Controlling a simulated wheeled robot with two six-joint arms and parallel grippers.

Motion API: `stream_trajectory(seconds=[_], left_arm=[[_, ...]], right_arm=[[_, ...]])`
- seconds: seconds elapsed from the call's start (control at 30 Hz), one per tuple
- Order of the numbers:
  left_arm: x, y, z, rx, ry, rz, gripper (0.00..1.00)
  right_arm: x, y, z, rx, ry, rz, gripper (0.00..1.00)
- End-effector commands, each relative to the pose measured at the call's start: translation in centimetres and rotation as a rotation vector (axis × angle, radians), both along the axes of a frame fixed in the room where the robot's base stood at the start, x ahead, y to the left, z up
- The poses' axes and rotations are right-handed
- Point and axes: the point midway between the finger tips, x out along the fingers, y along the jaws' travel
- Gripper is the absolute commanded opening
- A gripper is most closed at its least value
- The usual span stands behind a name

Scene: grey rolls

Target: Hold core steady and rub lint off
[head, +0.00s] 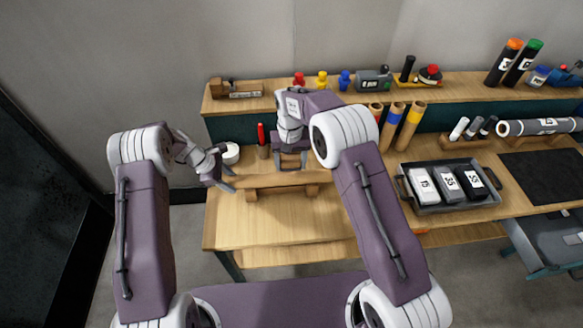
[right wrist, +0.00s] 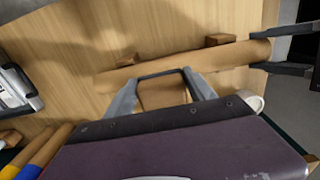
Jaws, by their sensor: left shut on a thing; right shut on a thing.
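The core, a tan cardboard tube (head: 268,181), lies across two small wooden supports on the bench. It also shows in the right wrist view (right wrist: 235,55). My left gripper (head: 228,178) is shut on the core's left end; its fingers show at the right edge of the right wrist view (right wrist: 285,55). My right gripper (head: 291,163) is above the middle of the core, shut on a brown pad with a dark edge (right wrist: 163,94). The pad is close over the core; I cannot tell whether it touches. No lint can be made out on the core.
A white roll (head: 231,153) and a red marker (head: 262,136) stand behind the core. A grey tray (head: 450,198) with labelled rolls is to the right, beside a black mat (head: 545,178). Tan tubes with coloured bands (head: 411,125) stand behind. The bench front (head: 275,220) is clear.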

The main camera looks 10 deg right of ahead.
Motion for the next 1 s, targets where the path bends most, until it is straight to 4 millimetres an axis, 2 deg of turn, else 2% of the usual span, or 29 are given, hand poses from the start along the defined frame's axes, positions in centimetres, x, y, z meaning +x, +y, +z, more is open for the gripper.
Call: stream_trajectory(seconds=[0.4,0.93,0.97,1.0], left_arm=[[0.0,0.0,0.0,0.0,0.0,0.0,0.01],[0.0,0.0,0.0,0.0,0.0,0.0,0.01],[0.0,0.0,0.0,0.0,0.0,0.0,0.5],[0.0,0.0,0.0,0.0,0.0,0.0,0.61]], right_arm=[[0.0,0.0,3.6,0.0,-0.002,0.0,0.25],[0.0,0.0,3.9,0.0,-0.001,0.0,0.25],[0.0,0.0,3.9,0.0,-0.001,0.0,0.25],[0.0,0.0,3.9,0.0,-0.001,0.0,0.25]])
